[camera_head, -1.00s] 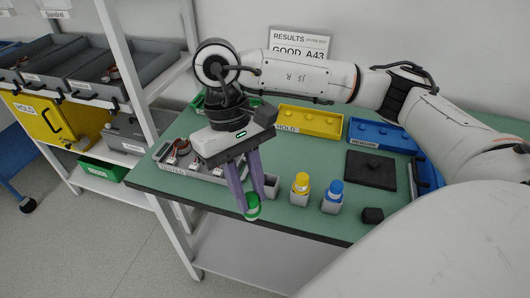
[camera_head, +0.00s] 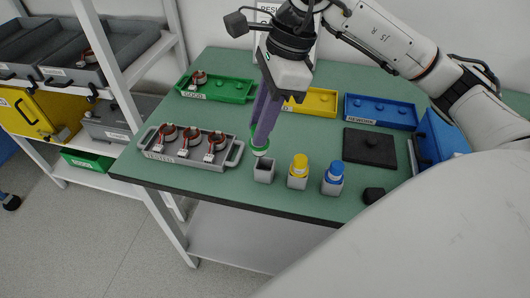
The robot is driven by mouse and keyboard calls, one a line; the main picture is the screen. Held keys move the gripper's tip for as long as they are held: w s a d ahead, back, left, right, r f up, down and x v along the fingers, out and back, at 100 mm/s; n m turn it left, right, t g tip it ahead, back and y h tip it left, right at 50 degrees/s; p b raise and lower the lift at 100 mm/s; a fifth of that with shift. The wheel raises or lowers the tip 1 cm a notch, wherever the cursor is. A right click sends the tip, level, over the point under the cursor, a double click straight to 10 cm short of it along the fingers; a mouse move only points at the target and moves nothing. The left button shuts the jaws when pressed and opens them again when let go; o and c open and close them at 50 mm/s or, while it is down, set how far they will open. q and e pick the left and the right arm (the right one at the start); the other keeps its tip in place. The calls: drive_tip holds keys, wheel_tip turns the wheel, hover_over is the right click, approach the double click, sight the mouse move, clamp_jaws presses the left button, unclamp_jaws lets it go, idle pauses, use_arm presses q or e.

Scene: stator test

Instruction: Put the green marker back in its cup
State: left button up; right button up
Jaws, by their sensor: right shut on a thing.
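My right gripper (camera_head: 264,138) comes down from the top right, its purple fingers shut on the green marker (camera_head: 260,150). The marker shows a green band and a pale lower part below the fingertips. It appears just above and behind the opening of the empty grey cup (camera_head: 264,172); I cannot tell whether it touches the rim. The fingers hide the rest of the marker. The cup stands near the table's front edge. My left gripper is not in view.
Cups with a yellow marker (camera_head: 299,166) and a blue marker (camera_head: 334,174) stand right of the empty cup. A grey tray (camera_head: 228,163) with several stators lies left. Green (camera_head: 238,93), yellow (camera_head: 326,108) and blue (camera_head: 381,121) bins stand behind. A black pad (camera_head: 370,155) lies right.

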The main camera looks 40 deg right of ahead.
sight(267, 146)
drive_tip(key=m, duration=0.2)
drive_tip(key=d+r+m, duration=0.1)
drive_tip(key=m, duration=0.1)
drive_tip(key=w+m+t+h, duration=0.1)
drive_tip(key=shift+d+r+m, duration=0.15)
drive_tip(key=shift+d+m, duration=0.15)
drive_tip(key=shift+m, duration=0.9)
drive_tip(key=f, duration=0.9)
drive_tip(key=shift+d+f+b, duration=0.25)
drive_tip(key=shift+f+b, duration=0.05)
drive_tip(key=shift+f, duration=0.05)
drive_tip(key=shift+f+b, duration=0.45)
drive_tip(key=shift+b, duration=0.1)
drive_tip(key=o, duration=1)
drive_tip(key=shift+r, duration=0.1)
